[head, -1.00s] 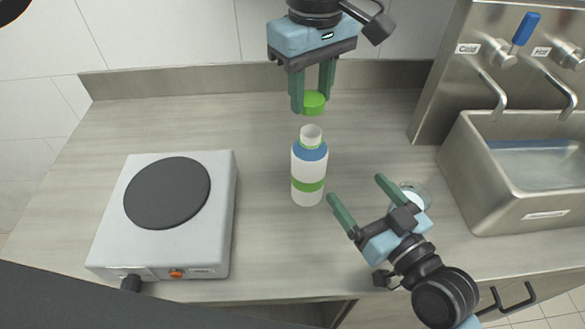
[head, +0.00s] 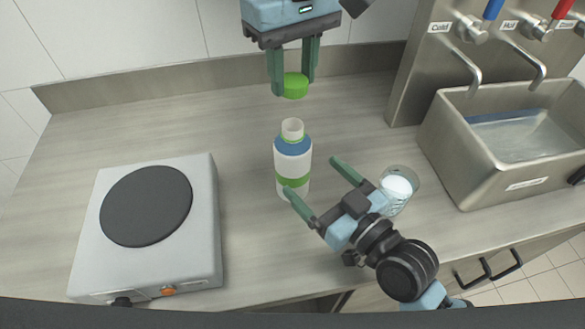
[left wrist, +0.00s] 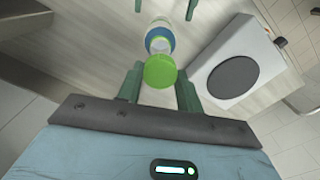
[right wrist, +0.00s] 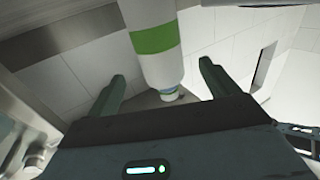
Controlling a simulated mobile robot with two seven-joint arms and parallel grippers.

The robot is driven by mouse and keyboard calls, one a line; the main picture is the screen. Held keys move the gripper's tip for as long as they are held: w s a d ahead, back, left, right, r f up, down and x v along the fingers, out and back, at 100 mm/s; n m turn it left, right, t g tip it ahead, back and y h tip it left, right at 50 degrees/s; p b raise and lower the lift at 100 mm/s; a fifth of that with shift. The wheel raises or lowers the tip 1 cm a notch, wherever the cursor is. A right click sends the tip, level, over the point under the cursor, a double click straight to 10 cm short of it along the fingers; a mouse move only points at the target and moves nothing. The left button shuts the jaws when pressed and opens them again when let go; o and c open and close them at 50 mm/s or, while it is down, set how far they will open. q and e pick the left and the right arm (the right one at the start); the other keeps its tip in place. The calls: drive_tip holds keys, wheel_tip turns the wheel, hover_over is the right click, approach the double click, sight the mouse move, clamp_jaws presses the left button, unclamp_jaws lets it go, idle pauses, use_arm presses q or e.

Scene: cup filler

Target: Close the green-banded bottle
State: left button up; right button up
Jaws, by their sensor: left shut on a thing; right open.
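The green-banded bottle (head: 292,168) stands upright and uncapped on the counter, white with a blue shoulder and a green band. My left gripper (head: 294,83) is shut on the green cap (head: 295,87) and holds it above the bottle's open mouth, with a gap between. In the left wrist view the cap (left wrist: 160,72) sits between the fingers, with the bottle (left wrist: 160,40) beyond it. My right gripper (head: 311,176) is open at the bottle's lower right, its fingers pointing at it. In the right wrist view the bottle (right wrist: 156,50) shows between the open fingers; I see no contact.
A glass beaker (head: 402,190) with white contents stands close behind my right gripper. A hot plate (head: 150,260) is on the left. A steel sink (head: 480,150) with taps is on the right. Counter is clear between bottle and hot plate.

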drive_tip(key=shift+x, duration=3.5)
use_arm(q)
drive_tip(key=shift+f, duration=0.1)
use_arm(e)
drive_tip(key=c, duration=1.5)
use_arm(q)
hover_over(293, 125)
drive_tip(key=shift+f, duration=2.4)
use_arm(e)
drive_tip(key=shift+o, duration=0.2)
use_arm(q)
drive_tip(key=shift+f, duration=0.15)
drive_tip(key=shift+f, duration=0.75)
drive_tip(key=shift+f, duration=0.55)
